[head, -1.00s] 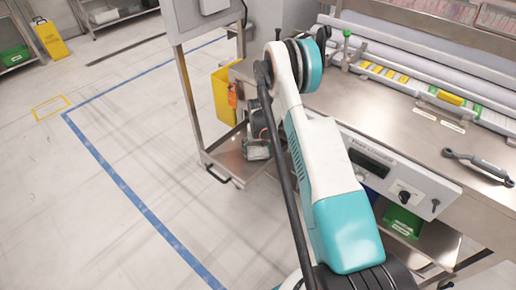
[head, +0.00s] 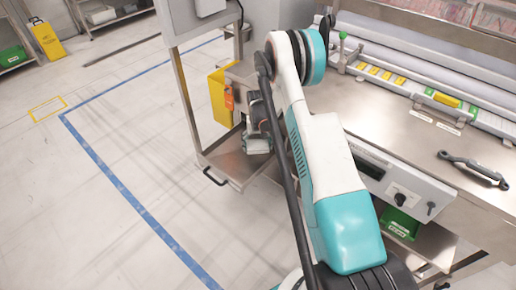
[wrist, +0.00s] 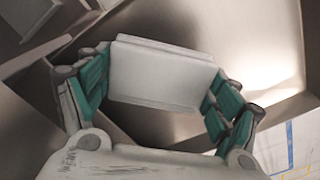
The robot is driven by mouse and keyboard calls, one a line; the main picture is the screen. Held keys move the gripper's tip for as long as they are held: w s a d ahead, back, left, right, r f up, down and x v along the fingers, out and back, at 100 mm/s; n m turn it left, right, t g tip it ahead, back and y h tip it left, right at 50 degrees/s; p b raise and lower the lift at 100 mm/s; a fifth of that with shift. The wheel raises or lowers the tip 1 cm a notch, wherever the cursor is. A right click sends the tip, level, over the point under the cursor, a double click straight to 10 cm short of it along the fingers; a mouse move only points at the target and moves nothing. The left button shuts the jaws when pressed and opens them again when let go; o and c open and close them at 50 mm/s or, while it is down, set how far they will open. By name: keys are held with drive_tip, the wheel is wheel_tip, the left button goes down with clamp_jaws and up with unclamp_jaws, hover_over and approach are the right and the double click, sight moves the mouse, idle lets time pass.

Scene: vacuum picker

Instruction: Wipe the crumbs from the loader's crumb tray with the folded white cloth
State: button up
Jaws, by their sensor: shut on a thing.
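The folded white cloth (wrist: 160,78) shows in the wrist view as a pale, flat, layered pad. My gripper (wrist: 158,90) is shut on it, with teal fingers at its left and right sides. In the head view my gripper (head: 258,142) is small and partly behind my arm, low beside the loader's left end. A bare metal tray (head: 228,166) with a dark front handle lies just below it; it looks like the crumb tray. I cannot tell whether the cloth touches it. No crumbs can be made out.
A yellow bin (head: 219,95) stands close behind the tray. The loader's metal worktop (head: 395,120) is to the right, with a dark-handled tool (head: 474,167) on it. A green box (head: 402,224) sits below the control panel. The floor (head: 70,220) at left is clear.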

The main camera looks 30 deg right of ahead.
drive_tip(key=shift+r+p, duration=0.7)
drive_tip(key=shift+r, duration=1.45)
